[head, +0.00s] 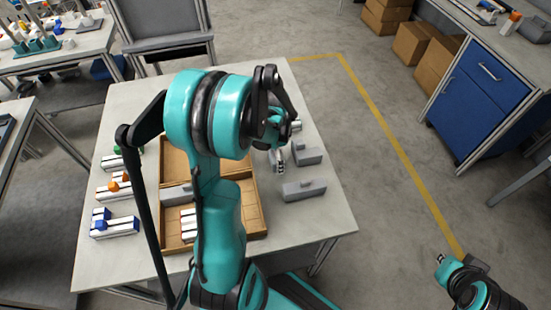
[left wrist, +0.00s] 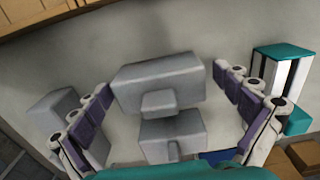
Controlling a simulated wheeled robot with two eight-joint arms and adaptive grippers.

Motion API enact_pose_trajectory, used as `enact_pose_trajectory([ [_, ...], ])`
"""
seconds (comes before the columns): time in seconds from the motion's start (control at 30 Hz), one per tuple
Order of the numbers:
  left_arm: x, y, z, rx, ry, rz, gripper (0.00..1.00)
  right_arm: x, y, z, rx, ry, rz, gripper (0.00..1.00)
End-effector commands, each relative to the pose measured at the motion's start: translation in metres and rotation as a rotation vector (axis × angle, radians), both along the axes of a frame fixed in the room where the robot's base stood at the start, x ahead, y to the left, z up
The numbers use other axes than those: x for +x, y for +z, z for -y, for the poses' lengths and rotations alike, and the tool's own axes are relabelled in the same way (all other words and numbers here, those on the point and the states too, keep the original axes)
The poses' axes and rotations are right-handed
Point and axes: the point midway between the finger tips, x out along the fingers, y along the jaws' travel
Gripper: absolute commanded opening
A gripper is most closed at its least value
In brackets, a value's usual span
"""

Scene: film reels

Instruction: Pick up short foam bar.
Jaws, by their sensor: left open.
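Grey foam bars with small raised grips lie on the table. In the head view one bar (head: 308,156) is beside my left gripper (head: 287,143), and another bar (head: 303,189) lies nearer. In the left wrist view a wider bar (left wrist: 158,78) and a narrower bar (left wrist: 172,138) show between the spread fingers of the left gripper (left wrist: 168,100). A further grey block (left wrist: 52,108) is partly behind the left finger. I cannot tell for sure which is the short one. The left gripper is open and empty above the bars. My right gripper (head: 441,259) is at the lower right, its jaws unclear.
A wooden compartment tray (head: 255,205) sits on the table (head: 325,222), partly hidden by my left arm, with a grey bar (head: 176,193) in it. Striped blocks with orange (head: 118,186) and blue (head: 112,224) parts stand left of the tray. The table's front right is clear.

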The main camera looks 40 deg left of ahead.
Motion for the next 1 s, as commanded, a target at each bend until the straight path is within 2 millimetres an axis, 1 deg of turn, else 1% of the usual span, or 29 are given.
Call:
enact_pose_trajectory([
  [0.07,0.0,0.001,0.0,0.0,0.0,0.0,1.0,0.0,0.001,0.0,0.0,0.0,0.0,0.0],
  [0.1,0.0,0.001,0.0,0.0,0.0,0.0,0.95,0.0,0.001,0.0,0.0,0.0,0.0,0.0],
  [0.17,0.0,0.001,0.0,0.0,0.0,0.0,0.79,0.0,0.001,0.0,0.0,0.0,0.0,0.0],
  [0.2,0.0,0.001,0.0,0.0,0.0,0.0,0.68,0.0,0.001,0.0,0.0,0.0,0.0,0.0],
  [0.23,0.0,0.001,0.0,0.0,0.0,0.0,0.62,0.0,0.001,0.0,0.0,0.0,0.0,0.0],
  [0.27,0.0,0.001,0.0,0.0,0.0,0.0,0.58,0.0,0.001,0.0,0.0,0.0,0.0,0.0],
  [0.6,0.0,0.002,0.0,0.0,0.001,0.0,0.58,0.0,0.001,0.0,0.0,0.0,0.0,0.0],
  [0.73,0.0,0.008,0.0,0.0,0.001,0.0,0.58,0.0,0.005,0.0,0.0,0.0,0.0,0.0],
  [0.87,0.0,0.023,0.0,0.0,0.001,0.0,0.58,0.0,0.013,0.0,0.0,0.0,0.0,0.0],
  [1.0,0.0,0.05,0.0,0.0,0.0,0.0,0.58,0.0,0.027,0.0,0.0,0.0,0.0,0.0],
])
